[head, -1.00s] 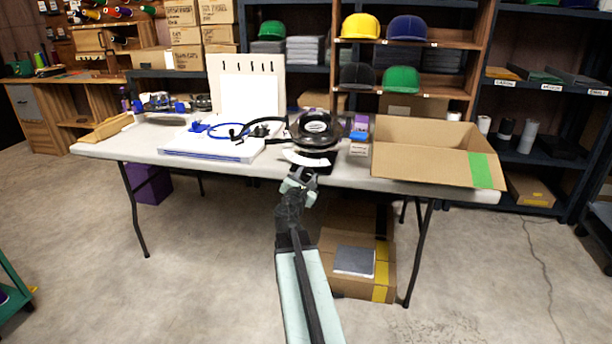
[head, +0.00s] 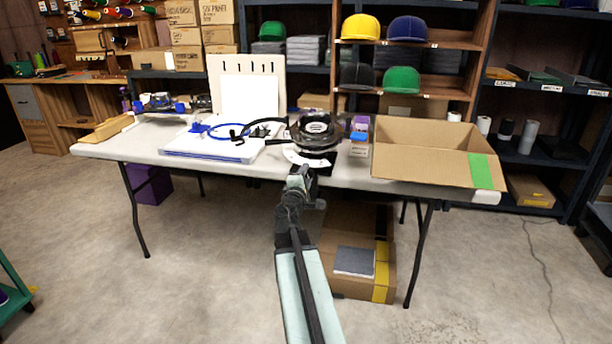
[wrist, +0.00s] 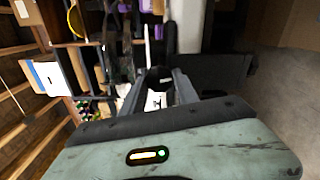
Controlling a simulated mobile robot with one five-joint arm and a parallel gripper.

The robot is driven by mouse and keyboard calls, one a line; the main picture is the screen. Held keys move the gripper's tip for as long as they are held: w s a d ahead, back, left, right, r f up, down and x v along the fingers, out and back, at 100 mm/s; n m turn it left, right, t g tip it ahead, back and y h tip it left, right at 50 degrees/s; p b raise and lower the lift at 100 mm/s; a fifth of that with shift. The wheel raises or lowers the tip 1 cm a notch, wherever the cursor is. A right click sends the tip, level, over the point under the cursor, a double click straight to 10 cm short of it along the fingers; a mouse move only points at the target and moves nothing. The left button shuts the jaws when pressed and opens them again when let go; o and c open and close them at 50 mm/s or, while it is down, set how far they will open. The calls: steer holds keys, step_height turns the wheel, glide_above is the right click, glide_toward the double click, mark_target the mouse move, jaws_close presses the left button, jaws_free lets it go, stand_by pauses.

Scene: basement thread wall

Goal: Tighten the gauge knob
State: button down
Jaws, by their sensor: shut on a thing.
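The machine with the gauge is a black round device (head: 316,128) near the front edge of the white table. A white curved scale plate (head: 306,159) shows at its front, above my gripper. My gripper (head: 299,176) is at the front of the device, just below the plate. In the wrist view its two dark fingers (wrist: 157,92) are shut around a small dark part with a pale patch, which I take to be the gauge knob (wrist: 158,76). The knob is hidden behind my gripper in the head view, so its turn angle cannot be told.
An open cardboard box (head: 425,150) stands on the table at right. Small coloured containers (head: 360,133) stand beside the device. A white board with blue edges (head: 210,142) lies at left. A cardboard box (head: 350,262) sits under the table.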

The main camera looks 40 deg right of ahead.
steer(key=shift+w+a+m, duration=0.1)
steer(key=shift+m, duration=0.7)
steer(key=c, duration=0.9)
jaws_free()
steer(key=shift+f, duration=0.15)
